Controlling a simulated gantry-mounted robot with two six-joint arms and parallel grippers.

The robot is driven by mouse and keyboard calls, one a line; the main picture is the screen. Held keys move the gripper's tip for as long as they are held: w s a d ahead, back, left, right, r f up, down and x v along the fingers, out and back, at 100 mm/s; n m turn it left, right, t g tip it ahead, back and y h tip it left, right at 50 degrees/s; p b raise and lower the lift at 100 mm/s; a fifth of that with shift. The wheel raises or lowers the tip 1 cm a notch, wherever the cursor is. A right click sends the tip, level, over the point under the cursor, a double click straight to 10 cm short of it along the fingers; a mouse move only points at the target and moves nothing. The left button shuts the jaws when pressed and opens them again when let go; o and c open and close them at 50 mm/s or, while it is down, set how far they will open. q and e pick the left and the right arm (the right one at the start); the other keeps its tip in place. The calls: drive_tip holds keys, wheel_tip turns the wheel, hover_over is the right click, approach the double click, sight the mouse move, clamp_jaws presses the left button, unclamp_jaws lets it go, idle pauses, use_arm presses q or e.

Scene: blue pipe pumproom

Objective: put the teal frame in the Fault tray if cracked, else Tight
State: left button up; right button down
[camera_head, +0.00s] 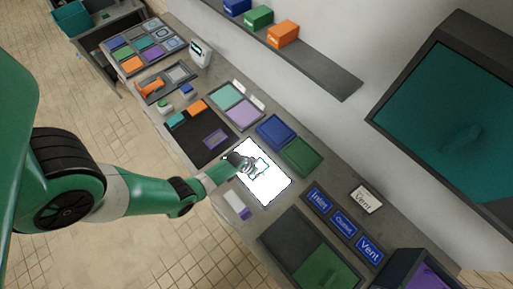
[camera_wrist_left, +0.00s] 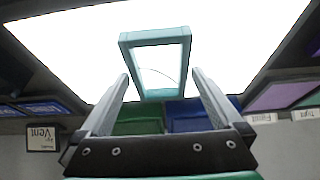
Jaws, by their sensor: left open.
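The teal frame (camera_wrist_left: 155,93) stands out against the bright white light panel (camera_head: 268,190) in the left wrist view. A thin dark curved line, like a crack, crosses its clear pane. In the head view the frame (camera_head: 262,168) shows small beside my left gripper (camera_head: 244,162). My left gripper (camera_wrist_left: 160,85) is open, its fingers on either side of the frame's near end; I cannot tell whether they touch it. The Fault label (camera_wrist_left: 262,118) is by the lavender tray (camera_head: 244,113), and the Tight label (camera_wrist_left: 306,114) by the mint tray (camera_head: 224,92). My right gripper is not in view.
Blue (camera_head: 275,131) and green (camera_head: 301,156) trays lie behind the panel. A dark mat (camera_head: 190,139) holds a purple frame (camera_head: 215,138). Blue Inlet, Outlet and Vent plates (camera_head: 343,224) lie to the right. A wall shelf (camera_head: 320,72) overhangs the back.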

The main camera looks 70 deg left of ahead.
use_arm(q)
drive_tip(key=c, duration=1.3)
drive_tip(key=r+p, duration=0.1)
drive_tip(key=r, duration=0.1)
drive_tip(key=r+p, duration=0.1)
drive_tip(key=r, duration=0.1)
drive_tip(key=shift+s+d+r, duration=0.1)
drive_tip(key=shift+s+d, duration=0.05)
drive_tip(key=shift+d, duration=0.05)
drive_tip(key=s+d+r+p, duration=0.6)
drive_tip(key=s+d+r, duration=0.2)
drive_tip(key=s, duration=0.2)
drive_tip(key=shift+s+d+r, duration=0.2)
drive_tip(key=shift+d+r, duration=0.15)
